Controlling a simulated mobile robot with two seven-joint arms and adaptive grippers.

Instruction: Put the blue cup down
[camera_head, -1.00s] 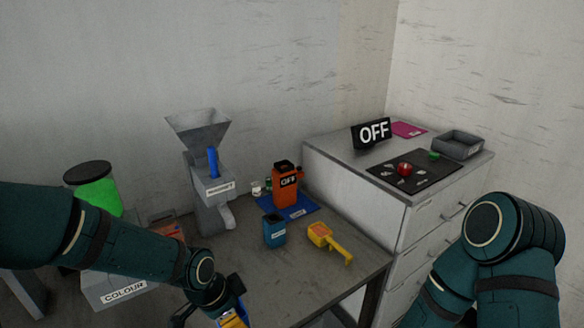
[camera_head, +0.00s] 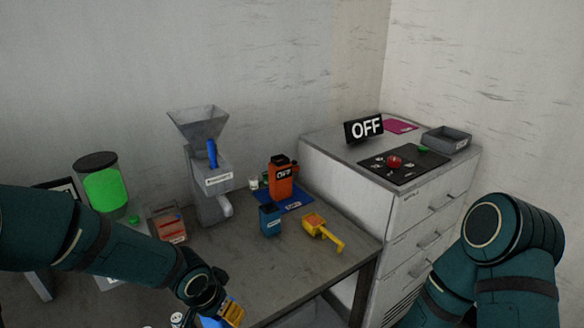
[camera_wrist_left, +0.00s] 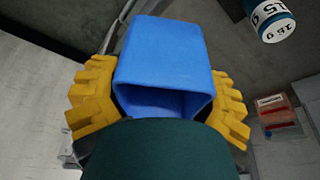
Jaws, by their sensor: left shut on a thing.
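My left gripper (camera_head: 230,314) is at the bottom edge of the head view, low at the table's near side. It is shut on the blue cup (camera_wrist_left: 165,50), with a yellow ribbed finger on each side of it in the left wrist view. In that view the cup's open mouth faces the camera. In the head view only a bit of the cup (camera_head: 212,322) shows, cut by the frame edge. Whether it touches the table cannot be told. My right arm is at the right, but its gripper is out of view.
On the table (camera_head: 300,262) stand a grey hopper machine (camera_head: 210,180), a darker blue container (camera_head: 270,222), a yellow scoop (camera_head: 318,224), an orange canister (camera_head: 281,180) on a blue mat and a tray of red pieces (camera_head: 168,224). A labelled cylinder (camera_wrist_left: 270,18) is near the cup. Drawers (camera_head: 410,225) stand right.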

